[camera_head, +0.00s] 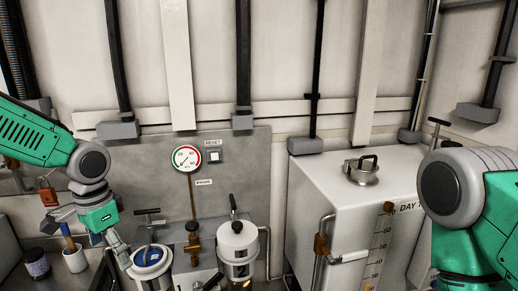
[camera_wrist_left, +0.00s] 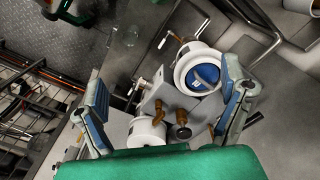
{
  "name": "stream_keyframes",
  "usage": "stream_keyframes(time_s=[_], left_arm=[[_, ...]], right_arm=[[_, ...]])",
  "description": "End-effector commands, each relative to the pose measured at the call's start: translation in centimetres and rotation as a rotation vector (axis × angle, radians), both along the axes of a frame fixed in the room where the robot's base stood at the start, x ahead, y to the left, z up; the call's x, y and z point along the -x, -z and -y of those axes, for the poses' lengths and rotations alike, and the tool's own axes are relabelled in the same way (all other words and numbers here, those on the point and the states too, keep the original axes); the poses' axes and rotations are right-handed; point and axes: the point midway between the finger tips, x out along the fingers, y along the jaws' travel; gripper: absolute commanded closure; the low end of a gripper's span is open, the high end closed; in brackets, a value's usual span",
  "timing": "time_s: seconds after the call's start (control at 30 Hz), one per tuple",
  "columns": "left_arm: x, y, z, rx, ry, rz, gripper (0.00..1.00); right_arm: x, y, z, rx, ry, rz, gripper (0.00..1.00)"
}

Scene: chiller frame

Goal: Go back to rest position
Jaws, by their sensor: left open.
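My left arm, green and grey, comes in from the left in the head view. Its gripper (camera_head: 122,252) hangs at the lower left, beside a white canister with a blue top (camera_head: 150,257). In the left wrist view the left gripper (camera_wrist_left: 168,100) is open, its two fingers wide apart with nothing held. The blue-topped canister (camera_wrist_left: 203,75) shows beyond and between the fingers; I cannot tell whether a finger touches it. My right arm (camera_head: 465,195) fills the right edge of the head view, and its gripper is out of the picture.
A second white canister (camera_head: 237,243) stands right of the first. Behind are a pressure gauge (camera_head: 187,159) and a reset button (camera_head: 214,156). A white tank (camera_head: 330,190) with a metal lid (camera_head: 361,173) stands right. A cup (camera_head: 75,259) and dark jar (camera_head: 37,264) stand left.

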Motion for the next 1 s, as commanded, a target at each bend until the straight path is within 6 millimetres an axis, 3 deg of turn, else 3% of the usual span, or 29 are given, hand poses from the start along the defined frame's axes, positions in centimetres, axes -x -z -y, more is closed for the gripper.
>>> stream_keyframes(time_s=[0.07,0.37,0.57,0.67,0.77,0.9,1.0], left_arm=[[0.2,0.4,0.2,0.003,0.000,-0.003,0.09],[2.2,6.0,2.9,0.060,-0.019,-0.028,0.09],[5.2,11.2,5.0,0.114,-0.056,-0.046,0.09],[7.4,14.8,6.1,0.145,-0.091,-0.059,0.09],[10.6,19.3,7.3,0.172,-0.148,-0.077,0.09],[17.9,27.1,8.1,0.177,-0.283,-0.087,0.09],[23.1,30.9,7.3,0.139,-0.381,-0.061,0.09]], right_arm=[[0.0,0.1,0.0,0.000,0.000,-0.001,0.56],[0.0,0.9,0.0,0.000,0.000,0.001,0.56],[0.0,1.8,0.0,0.000,0.000,0.000,0.56],[0.0,2.4,0.0,0.000,0.000,0.000,0.56],[0.0,3.3,0.0,0.000,0.000,0.000,0.56],[0.0,5.1,0.0,0.000,0.000,0.000,0.56],[0.1,6.3,0.0,0.000,0.000,0.000,0.56]])
